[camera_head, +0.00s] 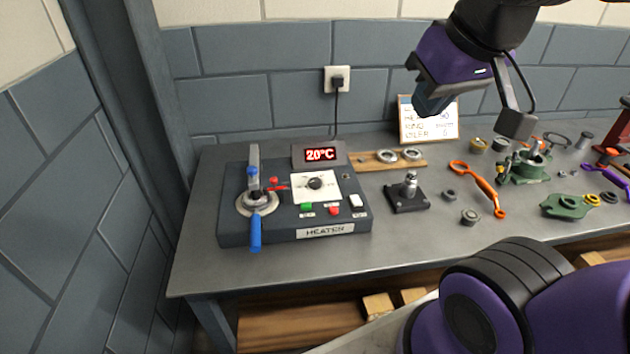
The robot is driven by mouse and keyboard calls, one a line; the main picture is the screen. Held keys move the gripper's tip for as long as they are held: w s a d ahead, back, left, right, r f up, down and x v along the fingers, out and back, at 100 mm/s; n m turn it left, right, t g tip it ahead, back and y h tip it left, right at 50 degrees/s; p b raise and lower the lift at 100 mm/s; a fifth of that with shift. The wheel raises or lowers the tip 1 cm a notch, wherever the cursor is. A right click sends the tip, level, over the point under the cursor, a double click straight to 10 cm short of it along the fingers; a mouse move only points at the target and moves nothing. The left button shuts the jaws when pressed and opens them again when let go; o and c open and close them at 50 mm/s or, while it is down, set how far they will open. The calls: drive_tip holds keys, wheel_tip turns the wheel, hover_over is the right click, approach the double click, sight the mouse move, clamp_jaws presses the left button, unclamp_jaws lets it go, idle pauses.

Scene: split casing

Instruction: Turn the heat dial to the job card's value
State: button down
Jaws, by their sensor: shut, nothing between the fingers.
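The heater (335,232) is a dark box at the left of the bench. Its heat dial (315,183) is a dark knob on a white scale plate, with marks too small to read. The red display (320,155) above it reads 20°C. The job card (428,122) leans at the back wall, partly covered by my gripper; its writing is only partly legible, and I cannot read the heat value. My gripper (430,105) is shut and empty, in the air up and right of the dial, apart from the heater.
A blue-handled clamp lever (256,230) stands on the heater's left, beside a small red lever. Green, red and white buttons lie below the dial.

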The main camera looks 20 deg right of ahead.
drive_tip(key=c, duration=1.2)
unclamp_jaws()
drive_tip(key=shift+w, duration=0.2)
drive_tip(key=shift+c, duration=0.2)
drive_tip(key=o, duration=0.6)
drive_tip(key=w+n+g, duration=0.1)
drive_tip(key=w+n, duration=0.1)
drive_tip(key=w, duration=0.5)
drive_tip(key=shift+f, duration=0.45)
drive_tip(key=n+g, duration=0.4)
drive_tip(key=n, duration=0.6)
hover_over(315, 180)
wheel_tip(315, 180, down, 26)
wheel_tip(315, 180, down, 10)
